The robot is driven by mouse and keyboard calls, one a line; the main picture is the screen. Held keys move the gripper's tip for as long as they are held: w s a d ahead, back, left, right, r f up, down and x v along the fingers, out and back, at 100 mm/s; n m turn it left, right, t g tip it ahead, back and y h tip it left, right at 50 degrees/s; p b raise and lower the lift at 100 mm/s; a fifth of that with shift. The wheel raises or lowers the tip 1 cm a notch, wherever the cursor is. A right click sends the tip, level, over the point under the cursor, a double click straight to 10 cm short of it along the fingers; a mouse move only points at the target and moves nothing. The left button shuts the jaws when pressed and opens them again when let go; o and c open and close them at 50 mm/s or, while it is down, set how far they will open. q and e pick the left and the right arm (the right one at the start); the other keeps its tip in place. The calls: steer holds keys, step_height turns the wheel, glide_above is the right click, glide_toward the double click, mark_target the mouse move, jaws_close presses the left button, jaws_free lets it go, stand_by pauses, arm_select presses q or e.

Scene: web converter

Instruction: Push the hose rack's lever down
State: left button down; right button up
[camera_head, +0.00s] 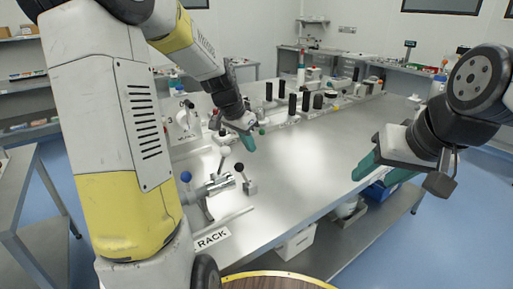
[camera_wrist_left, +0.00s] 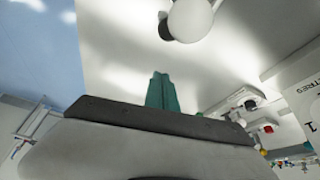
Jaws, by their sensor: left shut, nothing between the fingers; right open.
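In the head view, a metal fixture (camera_head: 218,186) stands on the near left of the table behind a "RACK" label (camera_head: 212,239). A white ball-ended lever (camera_head: 225,152), a blue ball knob (camera_head: 186,176) and a black ball knob (camera_head: 239,168) rise around it. I cannot tell for sure which is the hose rack's lever. My left gripper (camera_head: 248,143), with green fingers, is shut and empty above the table, just beyond and right of the white ball. In the left wrist view, a white ball (camera_wrist_left: 190,18) shows beyond the shut fingers (camera_wrist_left: 162,92). My right gripper (camera_head: 365,166) is open and empty at the table's right edge.
Several black cylinders (camera_head: 292,104) stand in a row at the back of the table (camera_head: 310,165). Small fittings (camera_head: 188,118) stand at its left side. The middle of the table is clear. A lower shelf (camera_head: 350,225) holds boxes. Another bench (camera_head: 18,185) is at left.

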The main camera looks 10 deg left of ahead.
arm_select(q)
steer(key=s+a+r, duration=0.2)
steer(key=s, duration=0.1)
steer(key=s+a+r, duration=0.2)
steer(key=s+r, duration=0.1)
steer(key=shift+a+r, duration=0.3)
steer(key=shift+a, duration=0.1)
steer(key=shift+d, duration=0.1)
